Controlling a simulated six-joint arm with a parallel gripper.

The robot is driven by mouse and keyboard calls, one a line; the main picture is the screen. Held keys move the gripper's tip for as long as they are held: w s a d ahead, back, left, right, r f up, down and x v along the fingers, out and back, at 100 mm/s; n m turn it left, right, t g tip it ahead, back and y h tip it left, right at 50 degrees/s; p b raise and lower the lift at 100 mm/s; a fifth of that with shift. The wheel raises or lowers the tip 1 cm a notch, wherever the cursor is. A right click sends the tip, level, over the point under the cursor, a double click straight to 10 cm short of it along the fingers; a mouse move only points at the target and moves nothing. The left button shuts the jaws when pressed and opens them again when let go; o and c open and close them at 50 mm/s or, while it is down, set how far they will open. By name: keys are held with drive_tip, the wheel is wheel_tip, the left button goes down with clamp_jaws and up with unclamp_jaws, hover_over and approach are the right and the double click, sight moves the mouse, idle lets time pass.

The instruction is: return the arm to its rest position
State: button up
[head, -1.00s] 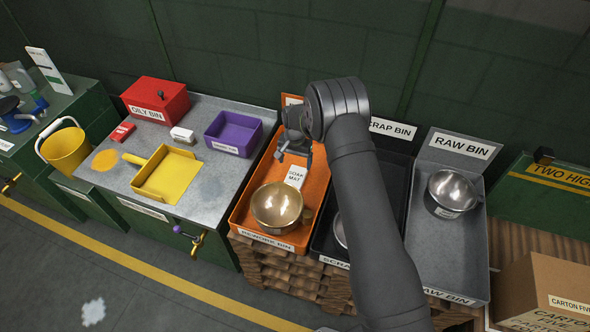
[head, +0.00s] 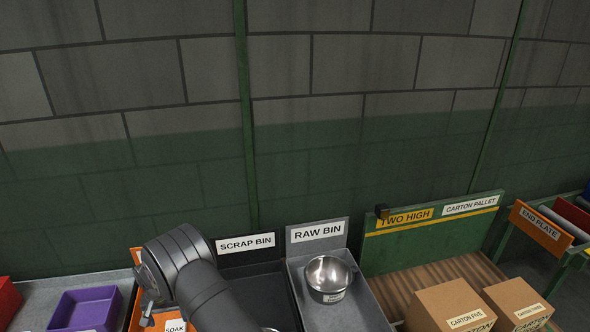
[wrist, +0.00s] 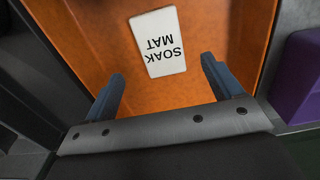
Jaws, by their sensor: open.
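In the head view my gripper (head: 148,303) shows at the lower left, partly cut off from sight by my arm, over the orange bin. My arm rises from the bottom edge and bends at the dark wrist joint. The pot in the orange bin is out of view now.
The black scrap bin (head: 250,262) and grey raw bin (head: 350,312) stand right of my arm. A steel pot (head: 328,275) sits in the raw bin. A purple bin (head: 92,309) is at left. Cartons (head: 450,304) stand at right. A block wall (head: 300,130) rises behind.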

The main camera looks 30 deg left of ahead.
sight(173, 330)
wheel_tip(173, 330, down, 8)
drive_tip(key=shift+f, duration=0.1)
drive_tip(key=shift+a+r, duration=0.1)
drive_tip(key=shift+r, duration=1.65)
